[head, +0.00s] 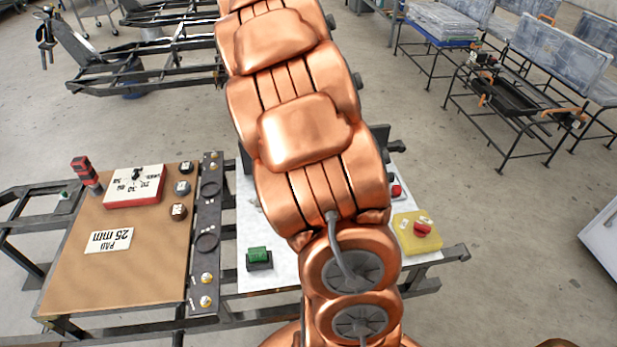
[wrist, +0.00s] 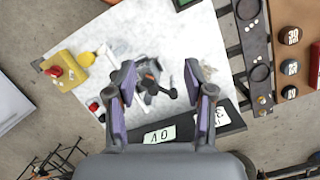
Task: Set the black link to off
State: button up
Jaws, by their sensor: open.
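A small grey and black mechanism (wrist: 147,72) stands on the white tabletop (wrist: 105,35) in the wrist view. A black link (wrist: 160,90) with rounded ends projects from it, between my fingers in the picture. I cannot read its on or off position. My gripper (wrist: 160,82) is open, with its two purple-padded fingers on either side of the mechanism. I see no contact, and the height gap is unclear. In the head view my copper arm hides the gripper and the mechanism.
A yellow box with a red button (head: 416,232) and a green button box (head: 259,258) stand on the white table. A wooden board (head: 130,265) with a red dial box (head: 134,187) and a dark strip with rings (head: 206,240) lie left. A "GV" label (wrist: 159,134) is near my gripper.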

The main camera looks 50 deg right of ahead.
jog(key=w+d+f+m+t+y, duration=0.1)
jog(key=w+d+f+m, duration=0.1)
jog(key=d+f, duration=0.45)
jog(key=w+d+f+m+y, duration=0.1)
jog(key=w+d+f+m, duration=0.15)
jog(key=d, duration=0.65)
jog(key=shift+s+p+x, duration=0.2)
jog(key=shift+p+x, duration=0.1)
jog(key=shift+x, duration=1.8)
jog(key=shift+s+p+x, duration=0.2)
jog(key=shift+p+x, duration=0.1)
jog(key=shift+x, duration=1.85)
jog(key=shift+r, duration=0.1)
grip_shut()
